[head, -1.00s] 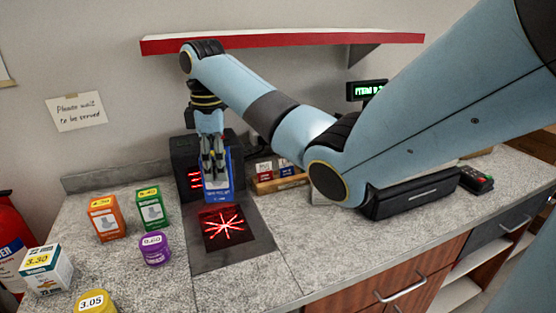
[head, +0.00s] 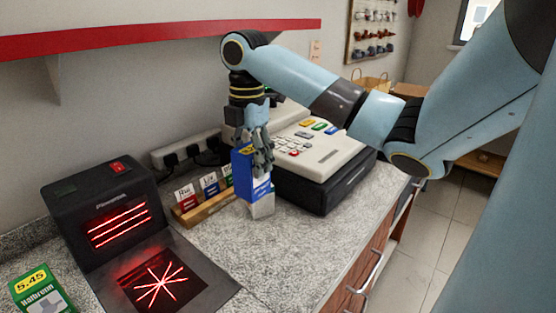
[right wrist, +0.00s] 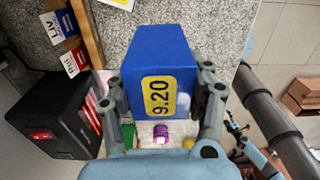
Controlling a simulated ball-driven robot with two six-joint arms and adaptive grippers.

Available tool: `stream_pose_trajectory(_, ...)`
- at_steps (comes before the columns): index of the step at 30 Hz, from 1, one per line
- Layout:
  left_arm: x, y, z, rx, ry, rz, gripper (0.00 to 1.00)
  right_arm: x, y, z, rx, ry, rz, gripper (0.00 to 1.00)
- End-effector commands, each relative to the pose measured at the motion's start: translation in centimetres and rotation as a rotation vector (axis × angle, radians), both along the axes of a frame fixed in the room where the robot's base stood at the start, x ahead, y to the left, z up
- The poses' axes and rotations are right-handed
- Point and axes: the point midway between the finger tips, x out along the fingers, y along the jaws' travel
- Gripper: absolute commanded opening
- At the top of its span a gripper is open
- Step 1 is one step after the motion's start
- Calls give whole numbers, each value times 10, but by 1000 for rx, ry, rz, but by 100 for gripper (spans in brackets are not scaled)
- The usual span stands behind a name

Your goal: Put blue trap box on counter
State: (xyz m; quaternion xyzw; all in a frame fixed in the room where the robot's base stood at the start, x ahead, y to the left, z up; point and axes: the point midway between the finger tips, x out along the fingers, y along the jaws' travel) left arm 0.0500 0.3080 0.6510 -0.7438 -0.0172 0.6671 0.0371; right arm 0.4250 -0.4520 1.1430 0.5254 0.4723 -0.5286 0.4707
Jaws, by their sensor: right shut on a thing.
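The blue trap box (head: 246,178) has a yellow label and a pale lower part. My right gripper (head: 262,158) is shut on it from above and holds it upright, between the scanner and the cash register. In the right wrist view the box (right wrist: 160,50) sits between both fingers, with its yellow 9.20 label facing the camera. The counter (head: 285,245) is grey speckled stone under and in front of the box. I cannot tell whether the box's bottom touches it. My left gripper is not in view.
A black scanner (head: 105,215) with red lines stands at left, its glass plate (head: 160,285) in front. A wooden card holder (head: 205,208) is just left of the box; the cash register (head: 320,165) is right. A green box (head: 42,290) stands front left. Clear counter lies in front.

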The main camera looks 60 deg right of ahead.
Motion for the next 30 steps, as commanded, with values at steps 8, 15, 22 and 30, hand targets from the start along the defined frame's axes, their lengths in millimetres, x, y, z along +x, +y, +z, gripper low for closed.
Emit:
stream_pose_trajectory(8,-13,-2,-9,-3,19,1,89,-26,-21,-16,-2,0,4,12)
stream_pose_trajectory(15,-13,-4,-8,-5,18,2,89,-18,-14,-31,9,-7,-1,12)
stream_pose_trajectory(22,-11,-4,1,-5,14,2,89,29,19,-63,12,-3,-1,12)
stream_pose_trajectory(30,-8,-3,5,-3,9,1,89,64,39,-90,2,-2,1,12)
